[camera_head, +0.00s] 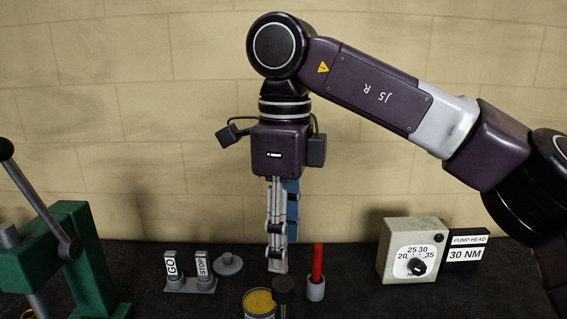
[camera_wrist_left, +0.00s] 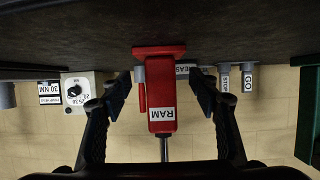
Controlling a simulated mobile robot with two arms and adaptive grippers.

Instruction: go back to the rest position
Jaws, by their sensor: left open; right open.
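My right gripper (camera_head: 278,262) points straight down over the dark bench in the head view, its fingers seen nearly edge-on. It is open and I see nothing held in it. Its tips are just behind a dark round knob-like part. My left gripper (camera_wrist_left: 162,84) shows only in the left wrist view, which looks upside down. Its two dark fingers are spread wide, one on each side of a red block labelled RAM (camera_wrist_left: 161,96). The fingers look apart from the block; its depth relative to them is unclear.
On the bench (camera_head: 350,285) stand a GO/STOP switch block (camera_head: 189,285), a grey lid (camera_head: 228,265), a yellow-topped tin (camera_head: 259,303), a red rod (camera_head: 317,264) in a grey cup, a dial box (camera_head: 410,252) and a 30 NM sign (camera_head: 464,254). A green press (camera_head: 82,255) stands left.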

